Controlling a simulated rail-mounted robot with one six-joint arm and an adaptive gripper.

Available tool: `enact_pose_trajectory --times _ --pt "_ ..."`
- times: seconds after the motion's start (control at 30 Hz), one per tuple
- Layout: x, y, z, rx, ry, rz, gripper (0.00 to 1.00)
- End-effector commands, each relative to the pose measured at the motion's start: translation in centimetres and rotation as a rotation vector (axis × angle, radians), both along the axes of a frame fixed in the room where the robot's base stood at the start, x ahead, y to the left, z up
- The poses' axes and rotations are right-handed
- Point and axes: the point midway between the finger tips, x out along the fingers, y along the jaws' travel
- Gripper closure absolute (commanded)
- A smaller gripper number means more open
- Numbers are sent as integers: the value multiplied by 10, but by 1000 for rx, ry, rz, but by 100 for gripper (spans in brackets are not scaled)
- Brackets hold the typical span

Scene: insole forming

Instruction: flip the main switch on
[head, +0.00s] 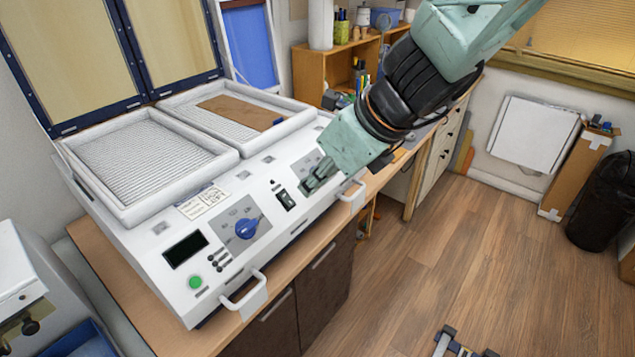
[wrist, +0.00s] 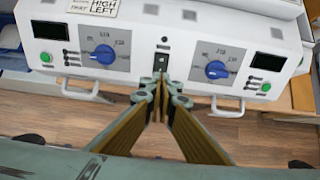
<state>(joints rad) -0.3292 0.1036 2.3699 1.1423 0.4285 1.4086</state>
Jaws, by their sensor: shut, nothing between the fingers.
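The main switch (head: 286,199) is a small black rocker on the sloping front panel of the white forming machine (head: 150,240). It sits midway between the two dial plates, and in the wrist view the switch (wrist: 160,62) is just beyond my fingertips. My gripper (head: 310,185) is shut and empty, with its tips close to the panel, just right of the switch in the head view. In the wrist view my gripper (wrist: 166,82) has its tips together at the switch's lower edge. I cannot tell whether they touch it, or which way the rocker is tipped.
A blue dial (head: 246,229) and green button (head: 195,282) are left of the switch; another blue dial (wrist: 216,69) is to its right. Handles (head: 245,292) stick out from the panel's front edge. A brown sheet (head: 240,109) lies on the right bed. The wood floor in front is mostly clear.

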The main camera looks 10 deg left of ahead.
Motion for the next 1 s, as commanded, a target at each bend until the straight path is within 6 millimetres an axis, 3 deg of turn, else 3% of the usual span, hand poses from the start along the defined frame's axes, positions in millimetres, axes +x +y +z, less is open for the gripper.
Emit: enact_pose_trajectory --times 0.5,1.0 --pt "16 28 -48 0 1 1 100" --pt "19 33 -55 0 0 0 100"
